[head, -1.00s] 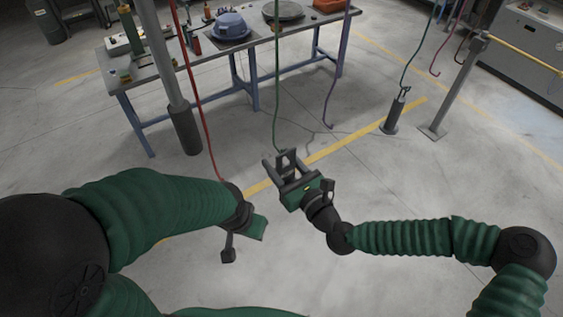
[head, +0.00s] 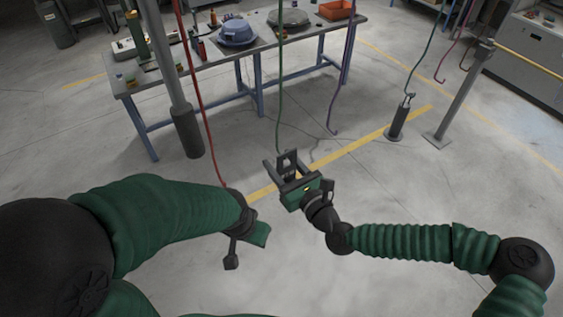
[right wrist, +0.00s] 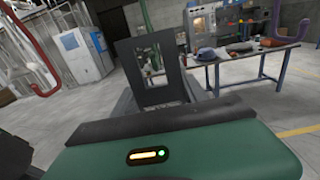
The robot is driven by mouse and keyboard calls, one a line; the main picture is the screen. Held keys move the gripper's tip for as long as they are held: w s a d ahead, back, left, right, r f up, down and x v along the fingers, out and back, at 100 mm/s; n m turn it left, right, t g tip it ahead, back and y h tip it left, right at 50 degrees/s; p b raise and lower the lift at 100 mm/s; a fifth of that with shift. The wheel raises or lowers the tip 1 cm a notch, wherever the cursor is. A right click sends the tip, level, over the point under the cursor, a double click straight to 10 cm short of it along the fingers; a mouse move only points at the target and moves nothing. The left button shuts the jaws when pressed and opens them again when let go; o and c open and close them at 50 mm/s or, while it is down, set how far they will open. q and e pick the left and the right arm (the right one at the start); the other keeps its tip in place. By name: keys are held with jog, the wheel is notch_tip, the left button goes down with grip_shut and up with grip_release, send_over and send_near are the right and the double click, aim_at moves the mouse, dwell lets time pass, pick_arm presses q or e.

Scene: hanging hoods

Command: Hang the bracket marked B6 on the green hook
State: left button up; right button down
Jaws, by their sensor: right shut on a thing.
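A dark bracket, a flat plate with a rectangular window, is held upright in front of my right gripper (head: 287,172), which is shut on it. The bracket (right wrist: 150,72) shows large in the right wrist view. No B6 mark can be read on it. The green hook (head: 279,90) hangs on a long green rod, its lower end close to the bracket's top. In the right wrist view the green rod (right wrist: 148,18) passes behind the plate, and green shows through the window. Whether it touches cannot be told. My left gripper (head: 245,249) is low at the left, apart from the bracket; its jaws are unclear.
A red hook (head: 202,100) hangs to the left and a purple hook (head: 344,80) to the right. A workbench (head: 190,65) stands behind. Floor around the bracket is clear.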

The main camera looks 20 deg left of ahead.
jog(key=shift+d, duration=0.25)
jog(key=shift+a, duration=0.2)
jog(key=shift+b, duration=0.3)
jog(key=shift+b+x, duration=0.35)
jog(key=shift+x, duration=1.1)
jog(key=shift+f+b, duration=1.3)
jog(key=shift+b, duration=0.05)
jog(key=c, duration=0.6)
grip_release()
jog(key=shift+o, duration=0.4)
jog(key=shift+d+f, duration=0.1)
jog(key=shift+d, duration=0.05)
